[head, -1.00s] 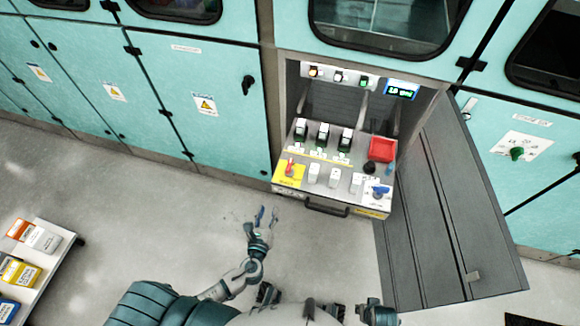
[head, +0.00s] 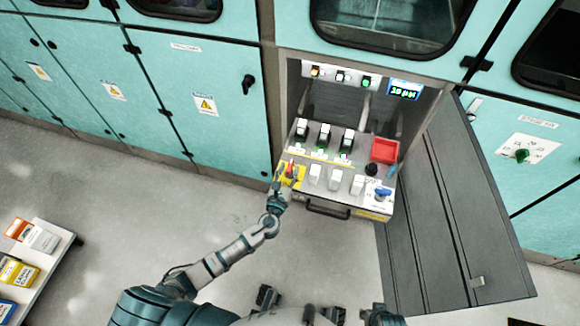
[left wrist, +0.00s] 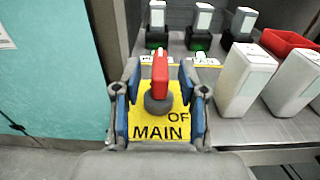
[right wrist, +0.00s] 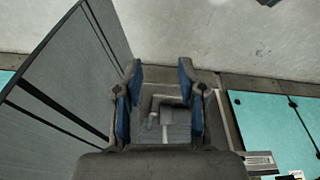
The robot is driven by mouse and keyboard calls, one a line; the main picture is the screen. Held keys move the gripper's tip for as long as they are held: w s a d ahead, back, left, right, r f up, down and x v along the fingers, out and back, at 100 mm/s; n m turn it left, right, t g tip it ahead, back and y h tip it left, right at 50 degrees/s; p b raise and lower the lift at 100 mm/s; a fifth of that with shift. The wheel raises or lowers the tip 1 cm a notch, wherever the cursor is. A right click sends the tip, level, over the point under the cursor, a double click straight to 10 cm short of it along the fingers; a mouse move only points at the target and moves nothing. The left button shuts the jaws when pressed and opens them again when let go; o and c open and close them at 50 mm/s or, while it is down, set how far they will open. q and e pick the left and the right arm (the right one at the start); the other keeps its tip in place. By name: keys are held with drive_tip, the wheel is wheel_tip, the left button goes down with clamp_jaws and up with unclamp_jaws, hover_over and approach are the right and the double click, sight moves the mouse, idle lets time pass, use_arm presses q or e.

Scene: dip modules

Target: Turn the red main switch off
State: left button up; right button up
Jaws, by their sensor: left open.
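The red main switch (left wrist: 160,75) stands on a grey round base on a yellow plate (left wrist: 150,130) marked "OF" and "MAIN" in the left wrist view. In the head view the red handle (head: 290,166) shows at the front left corner of the pulled-out panel (head: 335,210). My left gripper (left wrist: 160,85) is open, with its blue-padded fingers on either side of the red handle and gaps between them and it. My right gripper (right wrist: 160,90) shows in the right wrist view with its fingers apart and nothing between them.
White blocks (head: 335,179), black switches (head: 323,136), a red bin (head: 383,150) and a blue knob (head: 382,194) crowd the panel right of the switch. A grey door (head: 450,200) stands open at right. A cart (head: 45,275) is at far left.

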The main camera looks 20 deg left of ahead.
use_arm(q)
drive_tip(key=shift+w, duration=0.95)
drive_tip(key=shift+c, duration=0.4)
clamp_jaws()
use_arm(e)
drive_tip(key=shift+s+d+r, duration=0.1)
drive_tip(key=shift+s+r, duration=0.2)
drive_tip(key=shift+r, duration=0.1)
